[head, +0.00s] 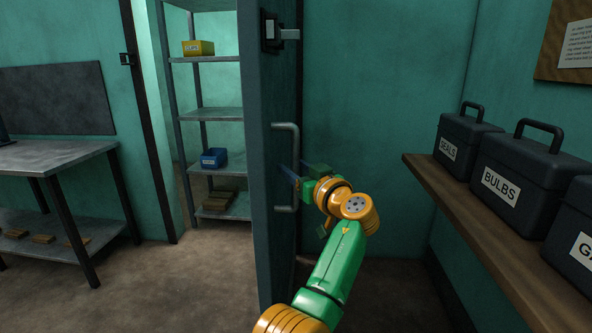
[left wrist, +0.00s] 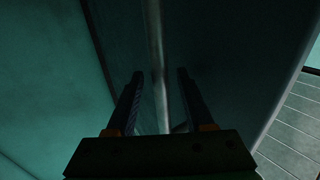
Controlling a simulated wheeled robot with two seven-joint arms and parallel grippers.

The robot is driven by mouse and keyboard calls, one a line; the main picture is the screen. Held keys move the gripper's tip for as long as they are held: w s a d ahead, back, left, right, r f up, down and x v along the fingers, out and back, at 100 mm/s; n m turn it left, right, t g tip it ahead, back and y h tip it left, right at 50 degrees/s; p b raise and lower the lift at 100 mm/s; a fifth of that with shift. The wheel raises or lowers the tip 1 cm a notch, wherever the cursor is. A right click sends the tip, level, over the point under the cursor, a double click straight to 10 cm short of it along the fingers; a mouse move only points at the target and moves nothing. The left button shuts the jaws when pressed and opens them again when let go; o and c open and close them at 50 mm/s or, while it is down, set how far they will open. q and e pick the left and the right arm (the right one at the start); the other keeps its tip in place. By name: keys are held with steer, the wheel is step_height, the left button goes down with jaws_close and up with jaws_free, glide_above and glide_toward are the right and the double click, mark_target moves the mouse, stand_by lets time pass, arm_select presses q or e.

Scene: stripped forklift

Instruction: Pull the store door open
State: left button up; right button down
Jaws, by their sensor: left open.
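The store door (head: 265,90) is a dark teal slab standing ajar, swung out from its frame, with shelves visible through the gap at its left. A grey upright bar handle (head: 297,142) is fixed to its face. My left gripper (head: 287,172) is at the handle, at about mid-height. In the left wrist view, the gripper (left wrist: 160,80) is open, with one finger on each side of the handle bar (left wrist: 157,45). The fingers look apart from the bar; contact cannot be told. A latch fitting (head: 271,32) is high on the door. My right gripper is out of view.
A wooden shelf (head: 480,235) with dark cases (head: 525,165) runs along the right wall. A metal workbench (head: 55,155) stands at the left. Store shelving (head: 215,114) holds a yellow bin (head: 198,48) and a blue bin (head: 214,158). The floor (head: 170,290) left of the door is clear.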

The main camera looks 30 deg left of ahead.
arm_select(q)
steer(key=shift+s+d+f, duration=0.15)
steer(key=shift+s+d, duration=0.05)
steer(key=shift+d, duration=0.15)
steer(key=b+v, duration=0.2)
steer(key=v, duration=0.4)
steer(key=shift+s+d, duration=0.1)
